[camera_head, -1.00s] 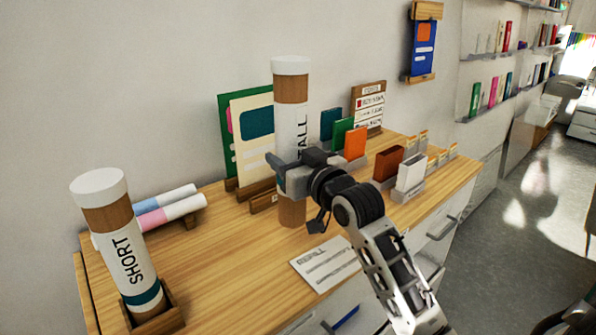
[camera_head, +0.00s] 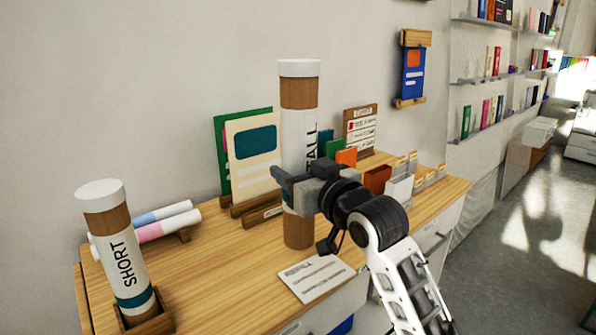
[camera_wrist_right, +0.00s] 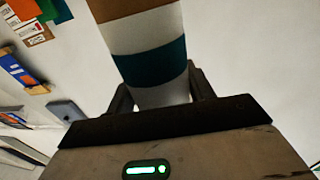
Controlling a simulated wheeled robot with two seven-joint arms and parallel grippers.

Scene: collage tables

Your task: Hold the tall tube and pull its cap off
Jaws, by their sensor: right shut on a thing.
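The tall tube (camera_head: 297,122) stands upright at the middle of the wooden table, brown and white with lettering partly hidden by my gripper. Its white cap (camera_head: 299,68) is on top. My right gripper (camera_head: 292,188) is shut around the lower half of the tube. In the right wrist view the tube (camera_wrist_right: 150,65), with a teal band, sits between the fingers. Whether its base touches the table is hard to tell. My left gripper is not in view.
A white-capped SHORT tube (camera_head: 123,255) stands in a wooden holder at left. Rolled sheets (camera_head: 160,225) lie behind it. Upright boards (camera_head: 252,150) and small colored boxes (camera_head: 376,180) stand close around the tall tube. A printed card (camera_head: 315,278) lies in front.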

